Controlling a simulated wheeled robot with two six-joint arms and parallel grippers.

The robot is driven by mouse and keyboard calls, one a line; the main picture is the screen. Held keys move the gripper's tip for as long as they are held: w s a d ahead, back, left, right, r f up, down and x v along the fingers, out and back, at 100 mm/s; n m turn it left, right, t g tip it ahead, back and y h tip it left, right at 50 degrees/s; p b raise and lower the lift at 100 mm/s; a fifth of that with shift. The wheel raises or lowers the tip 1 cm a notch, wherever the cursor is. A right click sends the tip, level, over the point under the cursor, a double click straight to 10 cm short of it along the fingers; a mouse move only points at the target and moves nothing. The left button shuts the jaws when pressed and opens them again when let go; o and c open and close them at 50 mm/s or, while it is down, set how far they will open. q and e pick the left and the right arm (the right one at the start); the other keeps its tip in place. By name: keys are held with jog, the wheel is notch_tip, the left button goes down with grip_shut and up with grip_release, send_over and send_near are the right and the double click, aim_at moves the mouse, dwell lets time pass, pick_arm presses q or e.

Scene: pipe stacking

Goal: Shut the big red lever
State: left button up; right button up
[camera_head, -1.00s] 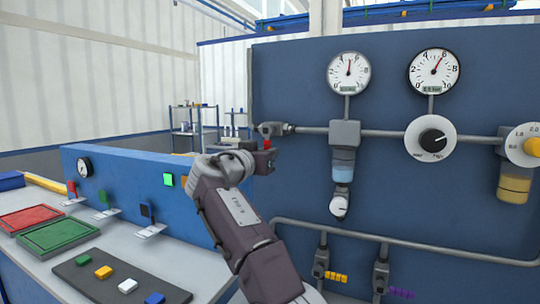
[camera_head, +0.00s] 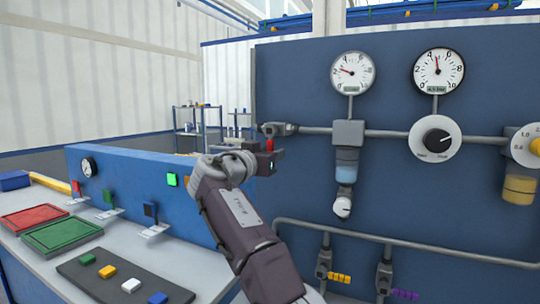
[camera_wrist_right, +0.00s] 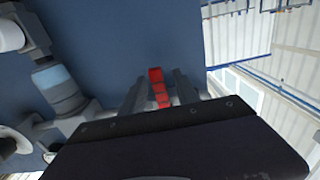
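The big red lever (camera_head: 269,143) sits at the left end of the upper grey pipe on the blue panel. It hangs down below the valve body, and its lower part is hidden by my right gripper (camera_head: 272,160) in the head view. In the right wrist view the red lever (camera_wrist_right: 158,88) stands between the two fingers of my right gripper (camera_wrist_right: 160,90). A gap shows beside the lever, so the fingers look open around it. My left gripper is not in view.
The left gauge (camera_head: 352,72) and right gauge (camera_head: 438,71) are above the pipe. A filter bowl (camera_head: 347,168) and a black knob (camera_head: 436,140) are to the right. A counter with a green tray (camera_head: 62,236) and small levers is at the left.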

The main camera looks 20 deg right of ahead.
jog(key=b+v, duration=0.2)
jog(key=v, duration=0.7)
